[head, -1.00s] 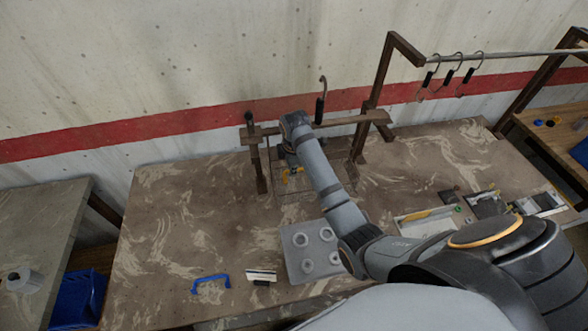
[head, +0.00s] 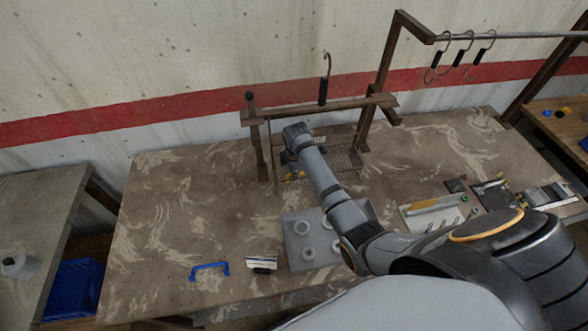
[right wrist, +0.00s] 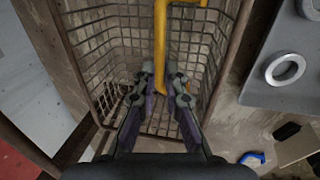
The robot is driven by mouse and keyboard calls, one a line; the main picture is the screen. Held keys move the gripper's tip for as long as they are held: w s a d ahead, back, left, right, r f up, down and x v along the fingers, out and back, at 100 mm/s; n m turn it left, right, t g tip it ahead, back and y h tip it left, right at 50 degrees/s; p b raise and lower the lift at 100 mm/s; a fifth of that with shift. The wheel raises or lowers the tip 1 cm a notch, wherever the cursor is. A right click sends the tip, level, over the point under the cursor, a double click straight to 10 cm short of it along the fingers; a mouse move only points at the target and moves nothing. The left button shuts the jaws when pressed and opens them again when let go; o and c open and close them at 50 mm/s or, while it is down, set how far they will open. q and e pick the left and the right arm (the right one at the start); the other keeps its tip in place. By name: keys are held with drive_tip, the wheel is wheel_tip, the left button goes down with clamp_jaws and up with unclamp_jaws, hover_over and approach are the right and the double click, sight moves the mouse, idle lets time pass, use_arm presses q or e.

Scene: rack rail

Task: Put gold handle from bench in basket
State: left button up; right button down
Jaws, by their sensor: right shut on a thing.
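The gold handle (right wrist: 161,45) is a yellow bar with a bend, held between the fingertips of my right gripper (right wrist: 160,78) in the right wrist view. My right gripper (head: 292,172) is shut on it. The wire basket (right wrist: 100,60) lies below and around the fingers in that view. In the head view, the basket (head: 346,158) hangs by the wooden rail, and my right wrist hides part of it. The handle shows there only as small yellow patches. I cannot tell how deep it sits relative to the basket rim. My left gripper is not in view.
A grey block with round rings (head: 298,250) sits in front of the basket on the bench (head: 165,215). A blue handle (head: 209,269) and a small white-and-black piece (head: 262,263) lie near the front edge. A wooden rail (head: 320,107) stands behind. The bench's left side is clear.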

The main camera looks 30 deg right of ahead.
drive_tip(key=shift+f, duration=0.2)
drive_tip(key=c, duration=1.3)
unclamp_jaws()
drive_tip(key=shift+c, duration=0.2)
wheel_tip(320, 180, up, 12)
drive_tip(key=s, duration=0.2)
drive_tip(key=shift+a, duration=0.25)
drive_tip(key=shift+s+f, duration=0.1)
